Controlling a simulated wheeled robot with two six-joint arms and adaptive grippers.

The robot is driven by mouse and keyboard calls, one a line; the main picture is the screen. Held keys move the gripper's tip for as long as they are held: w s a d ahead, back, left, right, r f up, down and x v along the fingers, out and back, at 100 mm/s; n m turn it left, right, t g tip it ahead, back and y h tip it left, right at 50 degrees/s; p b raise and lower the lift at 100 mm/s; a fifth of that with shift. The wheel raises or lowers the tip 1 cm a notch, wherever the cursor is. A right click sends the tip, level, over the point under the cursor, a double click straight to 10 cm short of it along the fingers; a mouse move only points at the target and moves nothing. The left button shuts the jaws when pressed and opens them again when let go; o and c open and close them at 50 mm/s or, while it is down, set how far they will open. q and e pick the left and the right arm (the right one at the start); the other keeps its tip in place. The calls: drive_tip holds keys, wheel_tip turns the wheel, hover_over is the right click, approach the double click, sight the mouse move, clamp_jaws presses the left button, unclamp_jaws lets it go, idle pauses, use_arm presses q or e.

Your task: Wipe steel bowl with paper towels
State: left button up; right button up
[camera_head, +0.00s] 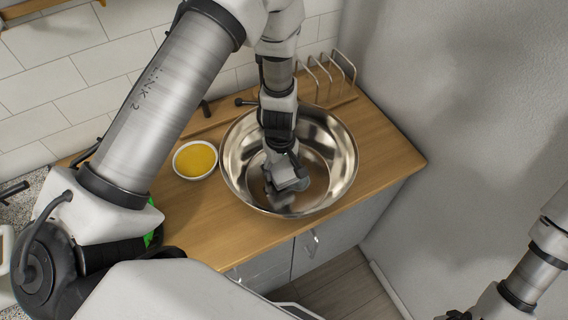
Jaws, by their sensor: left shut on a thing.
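The steel bowl (342,155) is large, round and shiny, and stands upright on the wooden counter. My left gripper (280,190) reaches down inside the bowl, near its lower middle. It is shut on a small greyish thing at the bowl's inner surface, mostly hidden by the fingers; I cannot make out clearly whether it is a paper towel. My right arm shows at the lower right, but its gripper's fingers are not clearly in the picture.
A small white bowl with yellow contents (195,160) stands left of the steel bowl. A wire rack (326,78) stands behind it. The wooden counter (385,150) is clear at right, up to a grey wall (470,130). Cabinet doors (318,245) are below the front edge.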

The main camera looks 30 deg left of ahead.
sight(282, 167)
use_arm(q)
drive_tip(key=shift+s+a+r, duration=0.1)
drive_tip(key=shift+s+a, duration=0.1)
drive_tip(key=shift+s, duration=0.15)
drive_tip(key=shift+w+d+r+p, duration=0.1)
drive_tip(key=shift+w+r+p, duration=0.1)
drive_tip(key=shift+r+p, duration=0.9)
drive_tip(key=shift+w+d+r+p, duration=0.15)
drive_tip(key=shift+r+p, duration=0.1)
drive_tip(key=shift+r, duration=0.15)
drive_tip(key=shift+w+d+r+p, duration=0.1)
drive_tip(key=shift+r+p, duration=0.15)
drive_tip(key=shift+r, duration=0.1)
drive_tip(key=shift+s+a+r+p, duration=0.15)
drive_tip(key=shift+r+p, duration=0.3)
drive_tip(key=shift+r, duration=0.15)
drive_tip(key=shift+s+a+r+p, duration=0.1)
drive_tip(key=shift+s+r+p, duration=0.05)
drive_tip(key=shift+r+p, duration=0.4)
drive_tip(key=shift+r, duration=0.4)
drive_tip(key=shift+w+d+r+p, duration=0.1)
drive_tip(key=shift+w+r+p, duration=0.1)
drive_tip(key=shift+r+p, duration=0.25)
drive_tip(key=shift+f, duration=0.1)
drive_tip(key=shift+s, duration=0.1)
